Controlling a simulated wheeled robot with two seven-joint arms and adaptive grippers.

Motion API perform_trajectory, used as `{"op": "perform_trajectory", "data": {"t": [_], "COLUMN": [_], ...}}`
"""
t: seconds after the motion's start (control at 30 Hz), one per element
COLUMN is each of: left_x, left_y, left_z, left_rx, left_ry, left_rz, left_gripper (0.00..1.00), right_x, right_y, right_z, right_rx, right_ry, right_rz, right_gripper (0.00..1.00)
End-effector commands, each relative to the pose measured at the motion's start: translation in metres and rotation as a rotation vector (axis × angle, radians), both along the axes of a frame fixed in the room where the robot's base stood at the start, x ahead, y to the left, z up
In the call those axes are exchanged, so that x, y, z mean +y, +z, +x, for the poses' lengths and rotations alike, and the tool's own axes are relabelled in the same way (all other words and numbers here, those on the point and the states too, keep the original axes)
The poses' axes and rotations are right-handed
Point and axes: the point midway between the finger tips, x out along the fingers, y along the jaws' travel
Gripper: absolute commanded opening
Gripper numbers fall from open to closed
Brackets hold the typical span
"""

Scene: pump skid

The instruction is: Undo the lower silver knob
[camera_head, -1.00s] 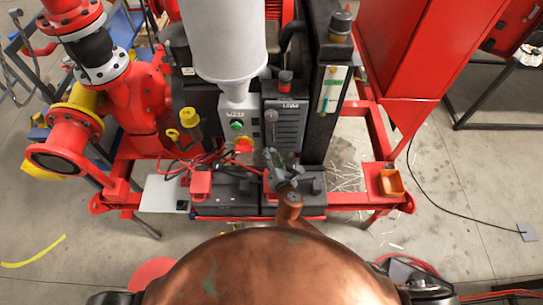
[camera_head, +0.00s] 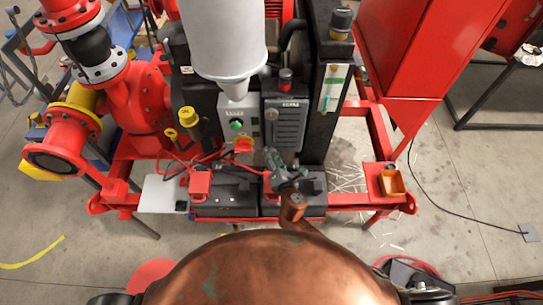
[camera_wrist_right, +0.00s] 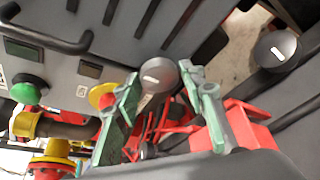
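My right gripper (camera_head: 274,160) is in front of the lower part of the dark slotted panel in the head view. In the right wrist view its green fingers (camera_wrist_right: 168,100) are spread, with nothing held. A round silver knob (camera_wrist_right: 158,75) with a white mark shows between and beyond the fingers; I cannot tell whether they touch it. A second round grey knob (camera_wrist_right: 276,50) with a white mark is at the right of that view. I cannot tell for sure which knob is the lower one. My left gripper is not in view.
A grey control box with a green button (camera_head: 236,125) and a red-yellow switch (camera_head: 243,145) is left of the gripper. The red skid frame (camera_head: 350,198) carries an orange bin (camera_head: 391,183) at right. Red cables run low by the panel.

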Motion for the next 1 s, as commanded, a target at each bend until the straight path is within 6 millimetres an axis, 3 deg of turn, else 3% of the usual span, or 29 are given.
{"op": "perform_trajectory", "data": {"t": [0.13,0.47,0.63,1.0], "left_x": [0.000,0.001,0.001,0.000], "left_y": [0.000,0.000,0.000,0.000], "left_z": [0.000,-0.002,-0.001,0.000], "left_rx": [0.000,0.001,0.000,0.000], "left_ry": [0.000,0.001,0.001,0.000], "left_rz": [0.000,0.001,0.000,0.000], "left_gripper": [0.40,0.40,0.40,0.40], "right_x": [0.000,-0.001,-0.007,-0.027], "right_y": [0.000,0.001,0.006,0.026], "right_z": [0.000,-0.003,-0.024,-0.092], "right_rx": [0.000,0.000,0.001,0.000], "right_ry": [0.000,0.000,0.001,0.000], "right_rz": [-0.001,-0.001,0.000,-0.001], "right_gripper": [0.50,0.50,0.50,0.50]}}
